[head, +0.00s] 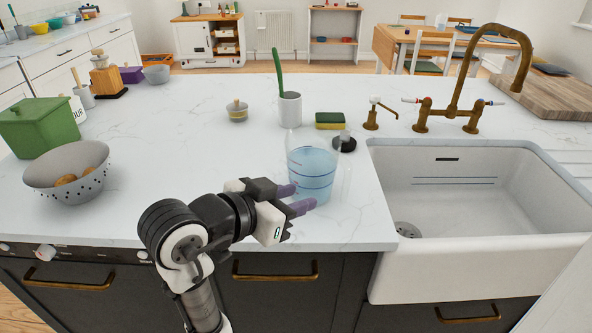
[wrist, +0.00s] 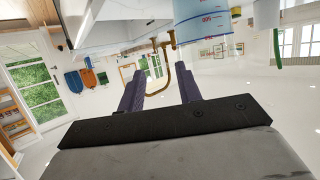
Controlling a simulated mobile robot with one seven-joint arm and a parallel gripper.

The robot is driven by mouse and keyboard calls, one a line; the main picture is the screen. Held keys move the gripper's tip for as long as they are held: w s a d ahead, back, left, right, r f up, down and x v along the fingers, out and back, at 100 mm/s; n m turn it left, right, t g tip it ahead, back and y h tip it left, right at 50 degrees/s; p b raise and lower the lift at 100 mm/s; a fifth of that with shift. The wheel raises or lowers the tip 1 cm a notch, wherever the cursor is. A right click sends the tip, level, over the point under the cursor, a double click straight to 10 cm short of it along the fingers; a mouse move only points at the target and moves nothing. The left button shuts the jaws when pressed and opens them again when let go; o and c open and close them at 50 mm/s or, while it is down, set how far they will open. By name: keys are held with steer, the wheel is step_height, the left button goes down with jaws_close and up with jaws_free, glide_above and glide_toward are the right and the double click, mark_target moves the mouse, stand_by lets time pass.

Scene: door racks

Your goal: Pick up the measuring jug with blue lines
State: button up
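The clear measuring jug (head: 312,172) with blue lines stands upright on the white counter, left of the sink. It looks bluish, and a clear handle shows on its right. In the wrist view the jug (wrist: 203,20) is at the top, right of centre, with red markings and blue lines; its upper part in that picture is cut off. My gripper (head: 304,196) is at the jug's near lower side, its purple fingers overlapping the jug's lower left edge. In the wrist view the fingers (wrist: 162,76) are apart with nothing between them. I cannot tell whether they touch the jug.
A white sink (head: 470,260) with a brass tap (head: 458,90) is at the right. Behind the jug are a black-based stopper (head: 344,143), a sponge (head: 330,121) and a cup with a green-handled brush (head: 290,108). A grey colander (head: 70,172) stands left. The counter's middle left is clear.

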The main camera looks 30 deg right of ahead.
steer(key=p, duration=0.1)
glide_toward(344, 184)
steer(key=x, duration=0.4)
steer(key=p+x, duration=0.1)
steer(key=x, duration=0.4)
steer(key=shift+p, duration=0.4)
steer(key=shift+w+d+f, duration=0.1)
steer(key=shift+d+f, duration=0.05)
steer(key=shift+d, duration=0.15)
steer(key=shift+c, duration=0.2)
jaws_close()
stand_by(0.3)
